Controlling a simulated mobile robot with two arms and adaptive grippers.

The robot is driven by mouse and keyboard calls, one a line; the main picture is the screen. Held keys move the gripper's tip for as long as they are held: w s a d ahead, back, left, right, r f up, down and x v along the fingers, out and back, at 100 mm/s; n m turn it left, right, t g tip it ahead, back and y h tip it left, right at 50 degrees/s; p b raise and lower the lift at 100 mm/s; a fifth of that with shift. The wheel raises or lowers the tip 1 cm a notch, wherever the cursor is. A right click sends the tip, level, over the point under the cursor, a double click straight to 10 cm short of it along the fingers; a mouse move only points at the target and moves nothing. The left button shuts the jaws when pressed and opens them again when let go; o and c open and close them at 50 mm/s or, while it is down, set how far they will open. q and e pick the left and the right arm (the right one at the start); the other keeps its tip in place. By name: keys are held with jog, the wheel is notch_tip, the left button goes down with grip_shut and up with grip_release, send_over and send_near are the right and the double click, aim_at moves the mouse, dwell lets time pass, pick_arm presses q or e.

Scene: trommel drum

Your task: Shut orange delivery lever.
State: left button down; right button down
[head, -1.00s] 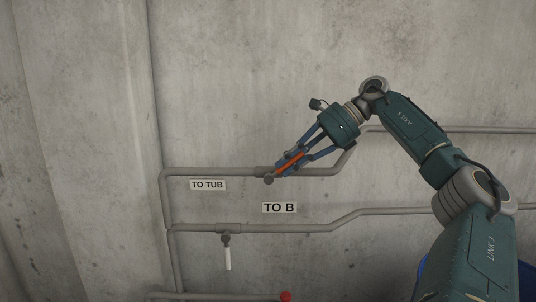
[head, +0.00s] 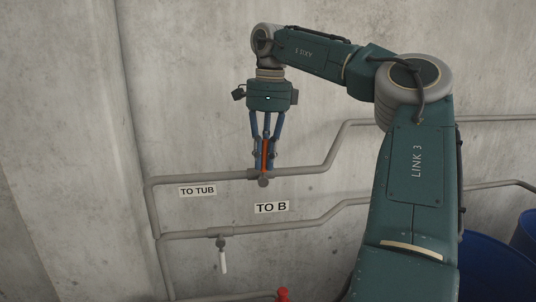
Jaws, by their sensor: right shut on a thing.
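The orange lever (head: 264,156) stands nearly upright, pointing up from its valve (head: 263,181) on the upper grey pipe. The upper pipe (head: 215,177) runs across the wall, with a "TO TUB" label (head: 198,191) below it. My right gripper (head: 264,165) comes down from above with its blue fingers on both sides of the lever, and is shut on it. The fingers partly cover the lever. My left gripper does not show.
A lower pipe (head: 290,229) carries a valve with a white handle (head: 223,262) hanging down. A "TO B" label (head: 271,208) sits between the pipes. A red knob (head: 282,294) shows at the bottom edge. Blue barrels (head: 495,268) stand at the lower right.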

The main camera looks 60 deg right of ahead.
jog(key=shift+w+a+f+g, duration=0.15)
jog(key=shift+a+f+g, duration=0.05)
jog(key=shift+a+g, duration=0.1)
dwell(0.4)
jog(key=c, duration=1.7)
grip_release()
jog(key=shift+c, duration=0.2)
jog(key=shift+w, duration=0.2)
notch_tip(320, 180, up, 12)
jog(key=shift+f, duration=0.15)
